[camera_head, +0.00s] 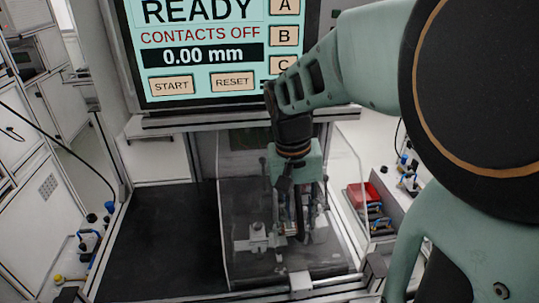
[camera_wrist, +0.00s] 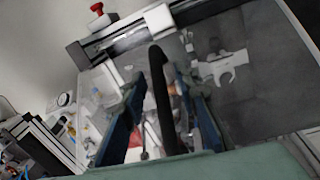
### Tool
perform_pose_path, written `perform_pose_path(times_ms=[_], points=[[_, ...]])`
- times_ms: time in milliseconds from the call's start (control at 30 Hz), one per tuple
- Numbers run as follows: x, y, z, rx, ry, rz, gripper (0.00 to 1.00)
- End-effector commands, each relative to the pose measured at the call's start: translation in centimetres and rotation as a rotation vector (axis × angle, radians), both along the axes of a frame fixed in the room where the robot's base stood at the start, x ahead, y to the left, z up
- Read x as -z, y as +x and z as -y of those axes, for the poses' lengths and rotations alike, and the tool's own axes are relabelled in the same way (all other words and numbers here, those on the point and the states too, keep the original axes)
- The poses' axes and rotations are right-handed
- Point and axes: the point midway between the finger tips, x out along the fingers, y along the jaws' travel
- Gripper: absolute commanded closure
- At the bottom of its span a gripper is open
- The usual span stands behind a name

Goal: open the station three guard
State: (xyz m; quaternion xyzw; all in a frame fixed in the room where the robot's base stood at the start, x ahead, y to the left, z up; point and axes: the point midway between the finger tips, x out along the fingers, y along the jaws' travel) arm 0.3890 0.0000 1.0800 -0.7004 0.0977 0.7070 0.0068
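The station guard (camera_head: 335,245) looks like a clear panel over the right part of the dark work surface; its edges are hard to make out. My gripper (camera_head: 292,230) points down at it, in front of the screen. In the wrist view my gripper (camera_wrist: 158,82) has its two blue fingers apart. A black curved bar (camera_wrist: 160,95), perhaps the guard's handle, runs between them, with gaps visible on both sides. I cannot tell whether it touches a finger. A pale metal fixture (camera_head: 258,240) sits left of my gripper; it also shows in the wrist view (camera_wrist: 225,67).
A screen (camera_head: 200,50) above reads READY, CONTACTS OFF, 0.00 mm. A bare black mat (camera_head: 165,240) lies to the left. A red bin (camera_head: 360,195) stands right. A red button (camera_wrist: 97,8) shows in the wrist view. Metal frame rails border the surface.

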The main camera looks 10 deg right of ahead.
Motion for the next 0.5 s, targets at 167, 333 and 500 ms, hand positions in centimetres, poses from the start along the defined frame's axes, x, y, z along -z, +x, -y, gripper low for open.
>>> perform_pose_path(times_ms=[167,333,500], points=[[-0.03,0.00,0.00,0.000,0.000,0.000,0.80],[-0.05,0.00,-0.01,0.000,0.000,0.000,0.98],[-0.06,0.00,-0.01,0.000,0.000,0.000,1.00]])
